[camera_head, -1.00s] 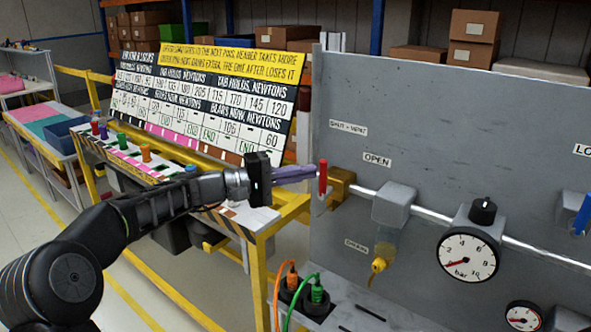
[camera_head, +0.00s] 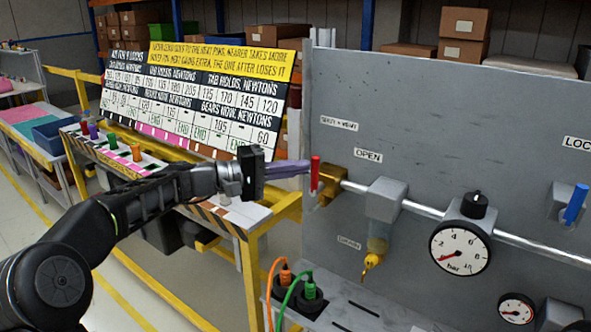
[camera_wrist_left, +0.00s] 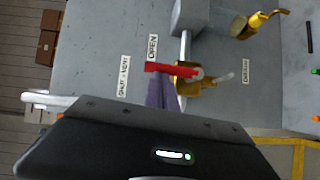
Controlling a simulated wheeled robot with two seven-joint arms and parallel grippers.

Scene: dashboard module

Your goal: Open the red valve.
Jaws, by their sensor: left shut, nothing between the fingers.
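The red valve handle (camera_head: 315,174) stands upright on a brass valve body (camera_head: 338,184) at the left end of the silver pipe on the grey panel. In the left wrist view the red handle (camera_wrist_left: 172,69) lies across the picture, just beyond the fingertips, near the "OPEN" label (camera_wrist_left: 152,47). My left gripper (camera_head: 306,167) is shut and empty, its purple fingers pointing right at the handle's left side. The tips are at or very near the handle; I cannot tell whether they touch. My right gripper is not in view.
A pressure gauge (camera_head: 460,248), a yellow drain tap (camera_head: 371,262) and a blue handle (camera_head: 575,204) are on the panel (camera_head: 420,110). Orange (camera_head: 285,274) and green (camera_head: 309,289) plugs with cables stand below. A sign board (camera_head: 200,95) stands behind my left arm.

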